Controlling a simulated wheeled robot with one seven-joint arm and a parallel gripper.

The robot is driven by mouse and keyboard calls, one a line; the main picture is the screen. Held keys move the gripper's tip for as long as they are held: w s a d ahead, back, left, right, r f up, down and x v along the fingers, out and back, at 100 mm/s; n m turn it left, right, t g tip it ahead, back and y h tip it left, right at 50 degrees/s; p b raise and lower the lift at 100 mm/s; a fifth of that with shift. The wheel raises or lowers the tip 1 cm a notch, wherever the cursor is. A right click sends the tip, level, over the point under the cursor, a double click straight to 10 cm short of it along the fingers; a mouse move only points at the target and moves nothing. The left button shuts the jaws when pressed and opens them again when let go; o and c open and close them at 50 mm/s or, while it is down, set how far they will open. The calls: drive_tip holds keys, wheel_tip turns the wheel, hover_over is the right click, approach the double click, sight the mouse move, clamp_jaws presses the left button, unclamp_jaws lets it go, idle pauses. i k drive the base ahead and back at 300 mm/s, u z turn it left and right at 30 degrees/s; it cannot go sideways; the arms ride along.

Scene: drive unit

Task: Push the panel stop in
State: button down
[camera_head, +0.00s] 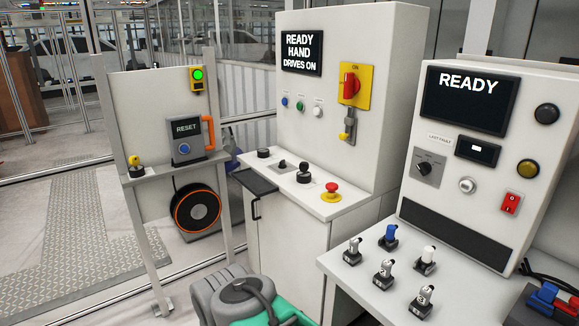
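The panel stop (331,189) is a red mushroom button on a round yellow plate, on the right part of the middle cabinet's sloping ledge. Its red head stands up above the plate. Nothing covers it. The screen (301,53) above it reads "READY HAND DRIVES ON". My gripper is not in view, so I cannot see what it holds or how far it is from the button.
A black joystick (304,174) stands just left of the button. A red rotary switch (349,86) with a padlock is above. The right console (470,150) has several small levers on its desk. A reset box (187,139) hangs on the left stand.

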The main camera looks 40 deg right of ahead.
sight(331, 186)
drive_tip(key=z, duration=0.15)
drive_tip(key=i, duration=1.7)
drive_tip(key=z, duration=0.2)
